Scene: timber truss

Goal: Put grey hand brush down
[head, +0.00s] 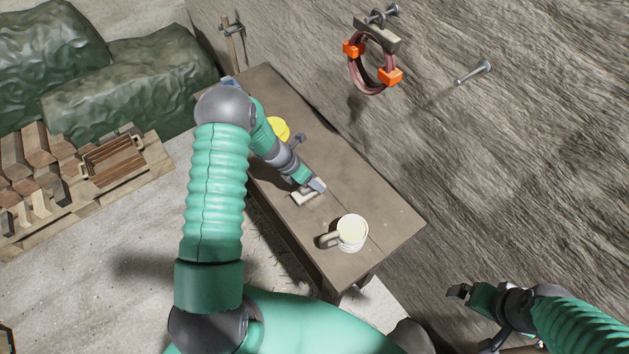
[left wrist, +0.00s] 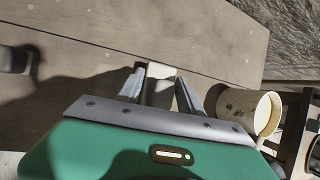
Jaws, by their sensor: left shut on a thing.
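The grey hand brush (head: 303,197) shows as a small pale piece at my left gripper, low over or on the wooden bench (head: 385,222). My left gripper (head: 317,187) is shut on it. In the left wrist view the brush (left wrist: 160,88) sits between the two fingers of my left gripper (left wrist: 160,80), with bench boards beyond. Much of the brush is hidden by the gripper, and I cannot tell whether it touches the bench. My right gripper (head: 458,292) is at the lower right, away from the bench; its jaw opening is unclear.
A white mug (head: 352,232) stands on the bench near the brush, and also shows in the left wrist view (left wrist: 255,112). A yellow object (head: 279,129) is at the bench's far end. A hose ring with orange clips (head: 371,65) hangs on the rock wall. Timber pieces (head: 40,175) lie left.

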